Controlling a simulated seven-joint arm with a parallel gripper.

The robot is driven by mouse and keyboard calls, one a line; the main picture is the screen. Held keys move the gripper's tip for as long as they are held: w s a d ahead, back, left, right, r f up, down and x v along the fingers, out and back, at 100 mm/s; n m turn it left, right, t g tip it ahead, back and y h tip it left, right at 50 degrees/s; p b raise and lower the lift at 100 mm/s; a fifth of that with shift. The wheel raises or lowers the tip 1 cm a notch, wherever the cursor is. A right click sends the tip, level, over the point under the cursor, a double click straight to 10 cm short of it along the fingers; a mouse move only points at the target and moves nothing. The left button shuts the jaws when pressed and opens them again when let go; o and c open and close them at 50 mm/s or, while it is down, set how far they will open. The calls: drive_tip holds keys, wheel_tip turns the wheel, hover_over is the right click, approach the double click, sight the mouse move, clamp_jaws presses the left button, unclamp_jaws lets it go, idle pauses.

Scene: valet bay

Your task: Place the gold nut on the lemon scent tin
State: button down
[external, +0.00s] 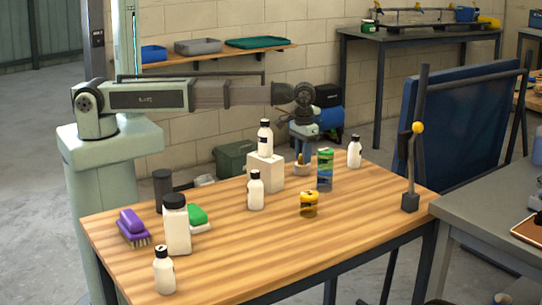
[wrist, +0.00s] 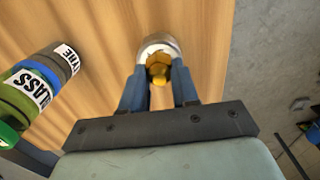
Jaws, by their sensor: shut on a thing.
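My gripper (external: 302,156) points down near the back edge of the wooden table. In the wrist view its fingers (wrist: 159,84) are shut on the gold nut (wrist: 158,72). The nut is at or just above a round, pale metal dish or tin (wrist: 157,44), which also shows under my gripper in the external view (external: 302,170); I cannot tell whether they touch. A short yellow and black tin (external: 308,204), likely the lemon scent tin, stands on the table nearer the front, clear of my gripper. Its label is too small to read.
A tall green and blue can (external: 325,170) stands close to my gripper; it shows at left in the wrist view (wrist: 35,92). A white block (external: 265,174) bears a white bottle (external: 265,138). A post with a yellow knob (external: 411,170) stands at right. The front right of the table is clear.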

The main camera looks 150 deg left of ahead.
drive_tip(key=c, duration=0.8)
unclamp_jaws()
drive_tip(key=shift+c, duration=0.2)
wheel_tip(320, 180, up, 12)
drive_tip(key=shift+r, duration=0.15)
